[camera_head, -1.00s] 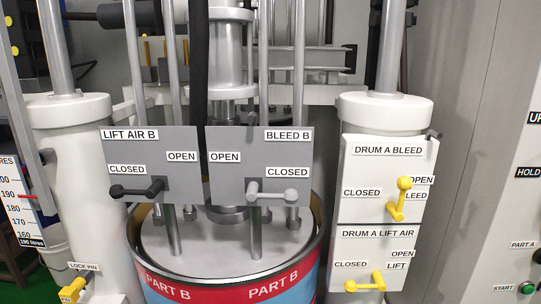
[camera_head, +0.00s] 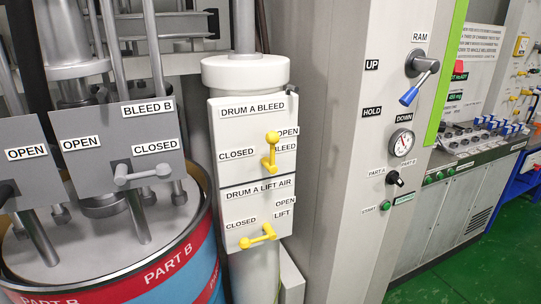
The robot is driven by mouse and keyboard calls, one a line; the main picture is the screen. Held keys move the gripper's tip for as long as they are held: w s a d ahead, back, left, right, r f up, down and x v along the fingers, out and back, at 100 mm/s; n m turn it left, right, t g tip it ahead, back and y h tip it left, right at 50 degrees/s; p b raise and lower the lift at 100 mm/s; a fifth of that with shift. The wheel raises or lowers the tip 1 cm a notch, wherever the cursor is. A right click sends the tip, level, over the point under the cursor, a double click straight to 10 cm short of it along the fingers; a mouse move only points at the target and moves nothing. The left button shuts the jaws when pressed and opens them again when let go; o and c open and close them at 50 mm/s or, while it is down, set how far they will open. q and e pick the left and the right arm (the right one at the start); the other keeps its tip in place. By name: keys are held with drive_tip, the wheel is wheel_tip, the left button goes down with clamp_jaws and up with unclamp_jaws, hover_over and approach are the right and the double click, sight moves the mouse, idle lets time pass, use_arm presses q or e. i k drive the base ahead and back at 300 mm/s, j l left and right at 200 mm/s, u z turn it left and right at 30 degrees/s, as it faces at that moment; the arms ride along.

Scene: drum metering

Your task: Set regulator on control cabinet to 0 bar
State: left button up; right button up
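The control cabinet (camera_head: 352,150) is a tall light-grey panel right of centre. It carries a blue-handled RAM lever (camera_head: 418,82) with UP, HOLD and DOWN labels, a round white gauge (camera_head: 401,142), a black selector knob (camera_head: 394,178) between PART A and PART B labels, and a green START button (camera_head: 385,206). Which control is the regulator I cannot tell for sure, and the gauge reading is too small to read. Neither of my grippers shows in the view.
The DRUM A BLEED (camera_head: 271,150) and DRUM A LIFT AIR (camera_head: 259,237) yellow handles sit on a white column left of the cabinet. A PART B drum (camera_head: 185,262) stands at the lower left. Green floor (camera_head: 462,262) is open at the lower right, before a grey console (camera_head: 455,190).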

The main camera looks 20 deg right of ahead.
sight(442, 127)
drive_tip(key=z, duration=1.25)
drive_tip(key=l, duration=0.7)
drive_tip(key=k+l+u, duration=0.1)
drive_tip(key=l, duration=0.6)
drive_tip(key=l+u, duration=0.1)
drive_tip(key=l, duration=0.6)
